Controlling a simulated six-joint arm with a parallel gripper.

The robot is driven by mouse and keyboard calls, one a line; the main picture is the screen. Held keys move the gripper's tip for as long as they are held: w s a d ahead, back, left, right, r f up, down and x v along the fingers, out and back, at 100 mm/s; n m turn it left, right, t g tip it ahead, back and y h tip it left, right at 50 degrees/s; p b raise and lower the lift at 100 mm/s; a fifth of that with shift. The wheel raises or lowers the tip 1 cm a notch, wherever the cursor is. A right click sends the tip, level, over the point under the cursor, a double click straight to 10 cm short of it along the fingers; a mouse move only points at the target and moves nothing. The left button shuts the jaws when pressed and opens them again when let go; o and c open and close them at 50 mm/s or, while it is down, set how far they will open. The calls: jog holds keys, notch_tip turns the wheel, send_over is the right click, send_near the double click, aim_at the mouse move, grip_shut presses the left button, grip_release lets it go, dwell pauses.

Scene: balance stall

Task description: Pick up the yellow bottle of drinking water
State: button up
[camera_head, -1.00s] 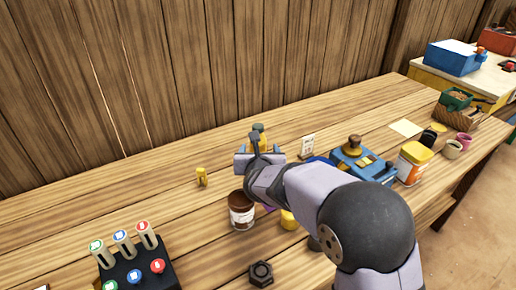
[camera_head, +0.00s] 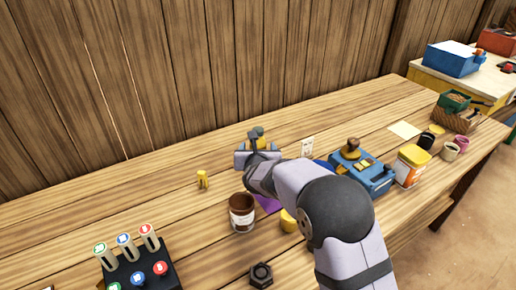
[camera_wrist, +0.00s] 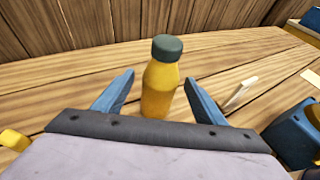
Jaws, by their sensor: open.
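The yellow bottle (camera_wrist: 158,92) with a dark green cap stands upright on the wooden table in the wrist view. Its base is partly hidden by my gripper's body. My gripper (camera_wrist: 160,88) is open, with one blue finger on each side of the bottle and gaps showing between fingers and bottle. In the head view only the bottle's cap and upper part (camera_head: 260,140) show behind my gripper (camera_head: 257,152).
A brown-lidded jar (camera_head: 242,213), a small yellow item (camera_head: 202,179) and a black nut (camera_head: 261,274) are nearby. A white card (camera_head: 307,147) and a blue device (camera_head: 366,176) stand to the right. The table's back left is clear.

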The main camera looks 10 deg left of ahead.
aim_at(258, 129)
jog(key=shift+x, duration=1)
jog(key=c, duration=1.4)
jog(key=shift+o, duration=0.2)
jog(key=shift+r, duration=0.15)
notch_tip(258, 129, up, 10)
jog(key=p, duration=0.2)
jog(key=shift+p, duration=0.35)
